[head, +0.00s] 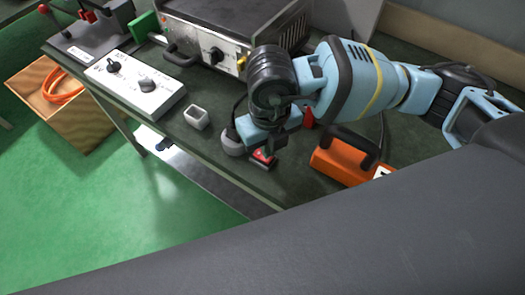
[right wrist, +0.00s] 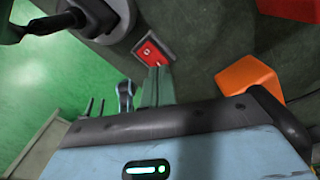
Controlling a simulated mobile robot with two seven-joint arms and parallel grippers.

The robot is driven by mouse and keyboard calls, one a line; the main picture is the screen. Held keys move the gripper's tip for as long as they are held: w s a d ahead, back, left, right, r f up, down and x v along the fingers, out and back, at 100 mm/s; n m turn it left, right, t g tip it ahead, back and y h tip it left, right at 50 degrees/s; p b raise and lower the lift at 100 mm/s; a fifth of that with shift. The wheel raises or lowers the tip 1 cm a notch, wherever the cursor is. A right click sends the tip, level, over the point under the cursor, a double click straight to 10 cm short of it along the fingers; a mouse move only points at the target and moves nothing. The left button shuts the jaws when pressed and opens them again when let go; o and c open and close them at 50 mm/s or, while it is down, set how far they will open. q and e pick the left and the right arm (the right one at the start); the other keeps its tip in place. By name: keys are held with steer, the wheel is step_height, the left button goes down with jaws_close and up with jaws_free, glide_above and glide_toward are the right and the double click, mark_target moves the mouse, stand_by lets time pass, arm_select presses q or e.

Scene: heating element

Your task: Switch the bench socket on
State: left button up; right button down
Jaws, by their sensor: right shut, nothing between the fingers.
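The bench socket (head: 233,143) is a grey round fitting near the bench's front edge, partly hidden behind my right gripper. In the right wrist view the socket (right wrist: 104,48) has a black plug (right wrist: 60,20) in it. Beside it is a red rocker switch (head: 263,160) in a pale frame; the switch (right wrist: 150,52) also shows in the right wrist view. My right gripper (head: 272,150) points down at the switch, shut and empty. Its fingertips (right wrist: 154,72) are right by the switch's edge; I cannot tell whether they touch. The rocker's position is unclear. My left gripper is out of view.
An orange block with a black handle (head: 345,157) stands right of the gripper. A metal hot-plate unit (head: 215,50) is behind. The bench front edge is close.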

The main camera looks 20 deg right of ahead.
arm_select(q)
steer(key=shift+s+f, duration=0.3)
arm_select(e)
steer(key=shift+f, duration=0.55)
